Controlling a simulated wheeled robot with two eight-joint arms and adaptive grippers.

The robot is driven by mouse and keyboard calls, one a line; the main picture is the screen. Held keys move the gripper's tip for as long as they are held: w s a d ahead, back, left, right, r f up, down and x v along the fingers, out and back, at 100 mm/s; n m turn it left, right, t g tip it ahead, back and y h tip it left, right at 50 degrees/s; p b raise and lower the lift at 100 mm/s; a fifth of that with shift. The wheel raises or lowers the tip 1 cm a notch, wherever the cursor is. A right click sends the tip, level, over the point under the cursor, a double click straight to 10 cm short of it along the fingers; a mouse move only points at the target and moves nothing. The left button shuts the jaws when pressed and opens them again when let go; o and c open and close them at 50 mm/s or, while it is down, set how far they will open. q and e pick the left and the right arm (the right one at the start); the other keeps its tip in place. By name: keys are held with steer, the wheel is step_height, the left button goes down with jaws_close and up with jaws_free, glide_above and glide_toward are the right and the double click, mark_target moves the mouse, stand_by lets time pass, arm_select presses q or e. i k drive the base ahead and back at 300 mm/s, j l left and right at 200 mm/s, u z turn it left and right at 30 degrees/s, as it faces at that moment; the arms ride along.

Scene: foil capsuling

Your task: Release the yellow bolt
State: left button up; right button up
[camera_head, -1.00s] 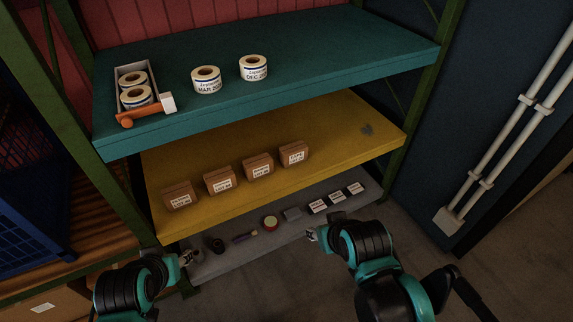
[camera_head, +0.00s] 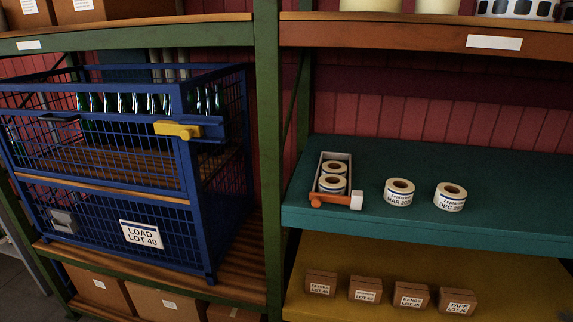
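The yellow bolt (camera_head: 178,130) sits on the upper right front corner of the blue wire cage (camera_head: 187,180). It lies horizontally, with its wider end against the blue corner bracket. The cage carries a label reading LOAD LOT 40 (camera_head: 141,234). Green bottles (camera_head: 130,103) stand in a row inside the cage behind the mesh. Neither of my grippers shows in the head view now, so nothing is seen touching the bolt.
A green shelf post (camera_head: 267,160) stands right of the cage. The teal shelf (camera_head: 450,225) holds label rolls (camera_head: 399,192) and a grey tray with an orange handle (camera_head: 330,199). Small cartons (camera_head: 365,288) stand on the yellow shelf (camera_head: 530,280). Larger boxes (camera_head: 165,303) sit under the cage.

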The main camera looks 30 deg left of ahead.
mark_target(161, 127)
steer(key=u, duration=1.65)
